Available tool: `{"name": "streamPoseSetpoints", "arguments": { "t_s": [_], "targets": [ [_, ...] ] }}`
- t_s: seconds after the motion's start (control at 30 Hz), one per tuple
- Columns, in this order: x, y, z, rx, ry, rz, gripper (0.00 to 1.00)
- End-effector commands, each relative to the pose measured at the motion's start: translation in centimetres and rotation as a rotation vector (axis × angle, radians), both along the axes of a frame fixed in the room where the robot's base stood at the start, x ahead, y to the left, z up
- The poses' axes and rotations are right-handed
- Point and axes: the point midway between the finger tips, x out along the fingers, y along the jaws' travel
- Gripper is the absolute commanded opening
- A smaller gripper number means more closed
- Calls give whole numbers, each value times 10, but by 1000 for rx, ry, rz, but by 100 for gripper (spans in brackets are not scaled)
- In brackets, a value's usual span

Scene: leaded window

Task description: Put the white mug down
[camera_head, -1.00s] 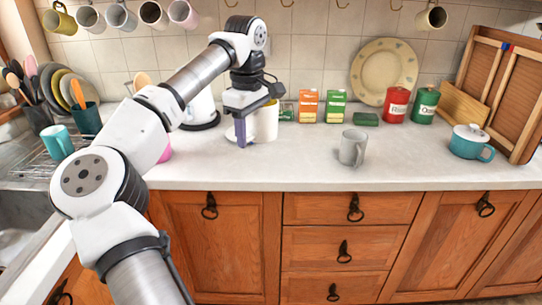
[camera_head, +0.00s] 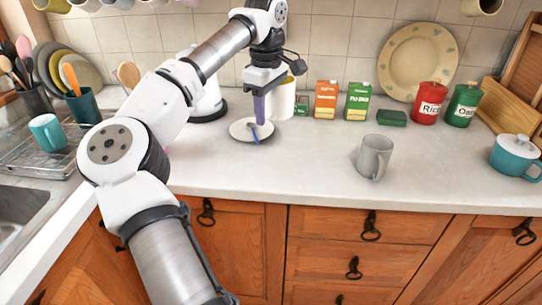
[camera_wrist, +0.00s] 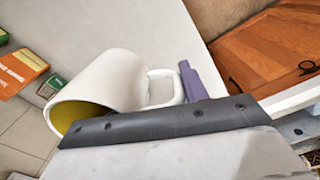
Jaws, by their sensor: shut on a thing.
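The white mug (camera_head: 283,98) is beside my gripper at the back of the counter, left of the cartons. In the wrist view the mug (camera_wrist: 112,78) shows its yellow inside and its looped handle (camera_wrist: 166,87), which points toward the purple finger. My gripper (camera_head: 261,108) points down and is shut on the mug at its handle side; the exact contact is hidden. I cannot tell whether the mug's base touches the counter (camera_head: 310,160).
The front middle counter is clear.

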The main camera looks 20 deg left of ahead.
Motion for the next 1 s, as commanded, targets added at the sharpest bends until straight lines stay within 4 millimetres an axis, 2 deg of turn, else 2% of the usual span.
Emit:
{"name": "streamPoseSetpoints", "arguments": {
  "t_s": [0.03, 0.2, 0.33, 0.67, 0.83, 1.0],
  "targets": [
    [-1, 0, -14, -2, 1, -2, 2],
    [-1, 0, -58, -3, 1, -2, 2],
    [0, -1, -84, -2, 0, -1, 2],
    [0, -1, -114, -2, -2, -1, 2],
    [0, 0, -139, -1, -2, 0, 2],
    [0, 0, -145, 1, -3, 0, 2]
  ]
}}
